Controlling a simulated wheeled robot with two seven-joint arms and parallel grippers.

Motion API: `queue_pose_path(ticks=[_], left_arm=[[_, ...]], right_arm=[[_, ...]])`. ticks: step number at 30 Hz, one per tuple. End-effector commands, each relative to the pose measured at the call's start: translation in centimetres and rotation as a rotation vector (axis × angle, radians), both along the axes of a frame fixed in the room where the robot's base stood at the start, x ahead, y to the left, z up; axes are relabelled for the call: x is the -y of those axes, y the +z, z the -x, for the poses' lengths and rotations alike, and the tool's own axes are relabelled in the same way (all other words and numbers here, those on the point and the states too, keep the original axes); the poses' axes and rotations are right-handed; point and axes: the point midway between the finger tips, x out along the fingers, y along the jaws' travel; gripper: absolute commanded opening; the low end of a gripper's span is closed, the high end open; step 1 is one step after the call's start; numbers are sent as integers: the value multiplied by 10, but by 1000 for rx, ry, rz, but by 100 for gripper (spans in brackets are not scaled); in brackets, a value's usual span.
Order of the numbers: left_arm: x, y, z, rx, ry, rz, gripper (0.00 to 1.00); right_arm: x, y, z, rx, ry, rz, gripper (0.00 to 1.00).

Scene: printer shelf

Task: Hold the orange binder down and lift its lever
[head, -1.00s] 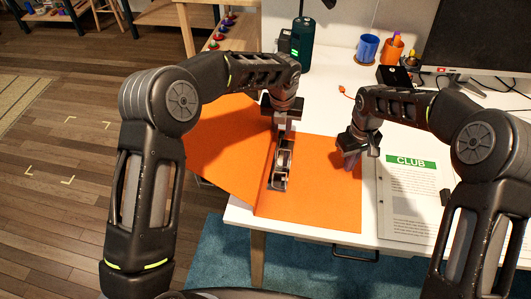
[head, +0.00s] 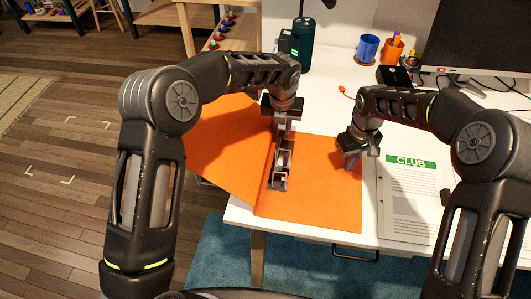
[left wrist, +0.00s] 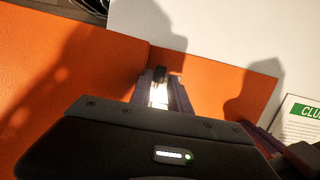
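The orange binder (head: 318,205) lies open on the white table, its left cover overhanging the edge. Its metal lever mechanism (head: 279,178) runs along the left side of the part on the table. My left gripper (head: 280,134) points down at the far end of the mechanism. In the left wrist view bright metal and a dark tip (left wrist: 160,74) show between its fingers; whether they grip it is unclear. My right gripper (head: 350,160) points down over the binder's right part, at or just above its surface. Its finger gap cannot be made out.
A clipboard with a "CLUB" sheet (head: 415,198) lies right of the binder. A blue mug (head: 367,48), an orange cup (head: 392,52), a dark green cylinder (head: 302,42) and a monitor (head: 475,38) stand at the back. The table's front edge is close.

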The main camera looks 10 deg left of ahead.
Motion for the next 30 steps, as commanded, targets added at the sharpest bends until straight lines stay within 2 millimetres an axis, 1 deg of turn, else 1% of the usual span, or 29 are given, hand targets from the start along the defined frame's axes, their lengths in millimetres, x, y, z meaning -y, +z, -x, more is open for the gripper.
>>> queue_pose_path(ticks=[1,20,30], left_arm=[[0,-3,0,0,0,0,23],[0,-27,-6,-1,1,0,23],[-1,-45,-9,-5,0,-2,23]], right_arm=[[1,-11,6,-18,-1,3,0],[2,-11,6,-19,0,4,0],[2,-11,7,-22,1,6,0]])
